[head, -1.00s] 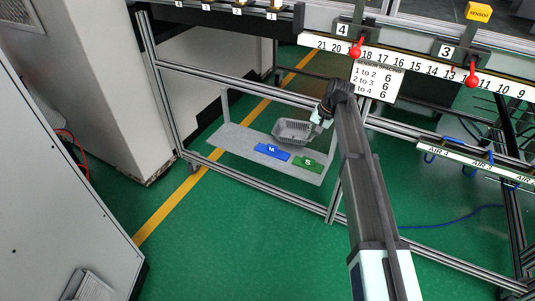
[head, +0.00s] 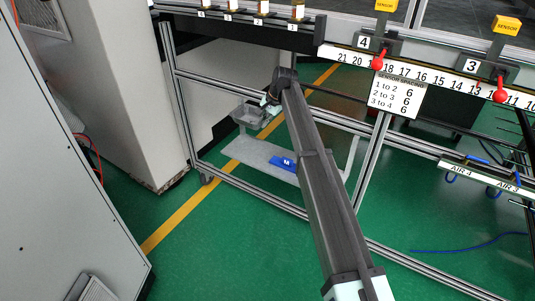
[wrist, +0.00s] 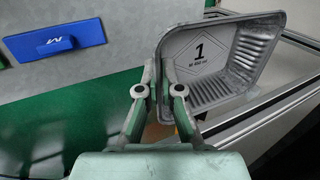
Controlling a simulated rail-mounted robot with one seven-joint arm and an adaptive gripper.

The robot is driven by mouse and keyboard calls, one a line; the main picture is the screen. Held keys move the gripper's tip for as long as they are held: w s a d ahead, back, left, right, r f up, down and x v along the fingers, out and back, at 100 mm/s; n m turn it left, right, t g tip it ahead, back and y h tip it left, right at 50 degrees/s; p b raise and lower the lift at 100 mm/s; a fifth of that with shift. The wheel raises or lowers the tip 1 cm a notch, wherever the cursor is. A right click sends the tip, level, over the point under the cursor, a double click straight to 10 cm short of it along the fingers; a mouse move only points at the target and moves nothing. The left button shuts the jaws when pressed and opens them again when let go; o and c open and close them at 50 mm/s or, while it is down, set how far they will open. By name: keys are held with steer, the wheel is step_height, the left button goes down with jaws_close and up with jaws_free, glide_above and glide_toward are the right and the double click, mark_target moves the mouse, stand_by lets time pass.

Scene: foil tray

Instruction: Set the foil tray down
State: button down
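The grey foil tray (head: 247,117) is at the left end of the low shelf, in front of a frame rail in the head view. My gripper (head: 268,104) is at the tray's right side. In the wrist view my gripper (wrist: 160,72) has its two fingers close together on the near-left rim of the foil tray (wrist: 215,52). The tray looks empty, with a "1" marked on its floor. It seems held up off the shelf; its underside is hidden.
The grey shelf (head: 243,153) carries a blue plate (head: 283,163), also visible in the wrist view (wrist: 57,46). My arm covers the shelf's right part. A metal frame post (head: 180,95) and rails surround it. A white cabinet (head: 120,100) stands at left, with green floor between.

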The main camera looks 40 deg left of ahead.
mark_target(262, 155)
step_height(262, 155, down, 15)
steer(key=shift+r, duration=0.1)
stand_by(0.4)
steer(key=shift+f, duration=0.25)
steer(key=c, duration=1.4)
jaws_free()
steer(key=shift+o, duration=0.4)
steer(key=v, duration=1.2)
steer(key=shift+r, duration=0.25)
